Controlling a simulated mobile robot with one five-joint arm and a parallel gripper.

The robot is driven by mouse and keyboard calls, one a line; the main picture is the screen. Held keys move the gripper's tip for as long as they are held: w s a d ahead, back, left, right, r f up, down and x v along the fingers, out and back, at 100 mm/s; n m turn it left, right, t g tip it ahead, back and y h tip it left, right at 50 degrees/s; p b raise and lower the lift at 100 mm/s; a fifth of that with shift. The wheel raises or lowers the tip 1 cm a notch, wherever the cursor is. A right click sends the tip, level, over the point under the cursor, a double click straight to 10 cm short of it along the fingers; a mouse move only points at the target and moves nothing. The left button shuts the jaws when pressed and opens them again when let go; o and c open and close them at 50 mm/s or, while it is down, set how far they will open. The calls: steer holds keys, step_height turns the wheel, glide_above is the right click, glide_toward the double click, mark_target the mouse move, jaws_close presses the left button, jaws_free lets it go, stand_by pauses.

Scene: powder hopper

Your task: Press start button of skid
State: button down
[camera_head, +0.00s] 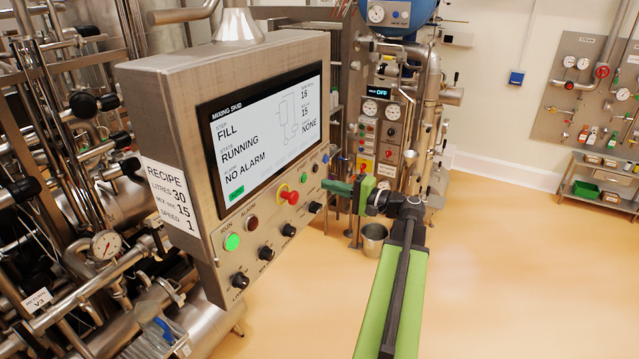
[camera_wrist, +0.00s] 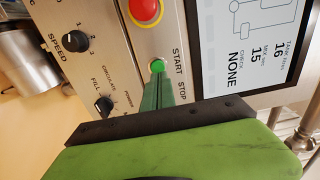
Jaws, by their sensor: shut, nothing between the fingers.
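The mixing skid's panel (camera_head: 163,107) stands left of centre in the head view. Its screen (camera_head: 262,133) reads FILL, RUNNING, NO ALARM. The start button (camera_head: 304,180) is small and green, right of the red mushroom button (camera_head: 290,196). In the wrist view the green start button (camera_wrist: 157,66) shows beside its START label, just past my fingertips. My gripper (camera_head: 324,185) is shut and empty, pointing at the panel. Its fingertips (camera_wrist: 158,80) overlap the button's near edge; I cannot tell whether they touch it. The fingers hide the spot by the STOP label.
The run lamp (camera_head: 232,242) is lit green and the alarm lamp (camera_head: 252,223) is dark. Black knobs (camera_head: 265,253) line the panel's lower edge. A metal bucket (camera_head: 373,242) stands behind my arm. Pipework fills the left; the floor at right is clear.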

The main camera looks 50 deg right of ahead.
steer(key=v, duration=0.7)
steer(key=shift+s+f, duration=0.15)
steer(key=shift+s, duration=0.1)
steer(key=shift+d, duration=0.2)
